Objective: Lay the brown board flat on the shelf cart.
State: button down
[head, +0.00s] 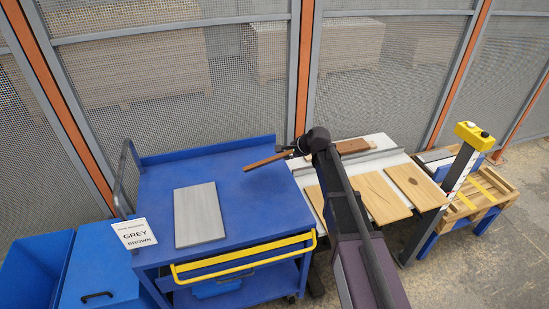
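The brown board (265,161) shows as a thin strip, nearly edge-on, above the back right part of the blue shelf cart (255,207). It slants slightly, its left end lower in the picture. My gripper (297,151) is at the board's right end and appears shut on it; the fingers are small and dark. The board appears held above the cart top, apart from it. A grey board (200,215) lies flat on the left part of the cart top. A sign (134,234) at the cart's front left reads GREY, then BROWN.
A white table (309,182) right of the cart holds several tan boards (380,198) and a brown wooden piece (353,146). A yellow-topped post (474,135) and pallet (485,195) stand farther right. Blue bins (95,265) stand left. Mesh fencing runs behind. The cart's right half is bare.

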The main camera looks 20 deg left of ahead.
jog(key=a, duration=0.2)
jog(key=a+y, duration=0.1)
jog(key=shift+s+a+g, duration=0.25)
jog(key=shift+s+g, duration=0.1)
jog(key=shift+g, duration=0.05)
jog(key=shift+s+a, duration=0.25)
jog(key=shift+a, duration=0.35)
jog(key=shift+d+f+b, duration=0.1)
jog(key=shift+f+b, duration=0.05)
jog(key=shift+b, duration=0.3)
notch_tip(320, 180, down, 7)
jog(key=b, duration=0.7)
jog(key=shift+f, duration=0.1)
jog(key=c, duration=0.5)
grip_release()
jog(key=shift+c, duration=0.2)
jog(key=shift+r+p, duration=0.2)
jog(key=shift+p, duration=0.25)
